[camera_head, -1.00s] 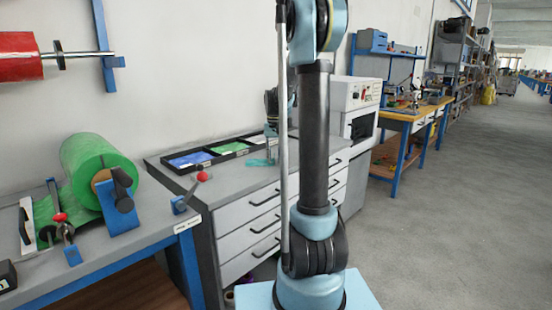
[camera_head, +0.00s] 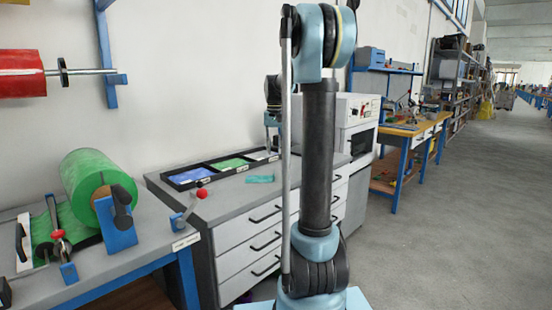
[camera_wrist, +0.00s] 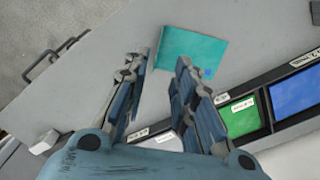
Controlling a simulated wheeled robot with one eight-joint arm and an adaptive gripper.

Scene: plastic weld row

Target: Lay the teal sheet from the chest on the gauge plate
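The teal sheet (camera_head: 259,179) lies flat on the grey top of the drawer chest (camera_head: 222,211), in front of the sample tray. In the wrist view the sheet (camera_wrist: 192,51) lies just beyond my fingertips, with a small blue patch near one corner. My gripper (camera_wrist: 159,65) is open, its two fingers apart and nothing held between them. In the head view my gripper (camera_head: 270,140) hangs above the back of the chest, partly behind my arm. I cannot pick out the gauge plate in either view.
A black tray (camera_head: 222,168) with blue, green and pale sheets runs along the chest's back. A bench (camera_head: 150,230) with a green roll (camera_head: 92,178) and a red-knobbed lever stands at left. Open floor lies at right.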

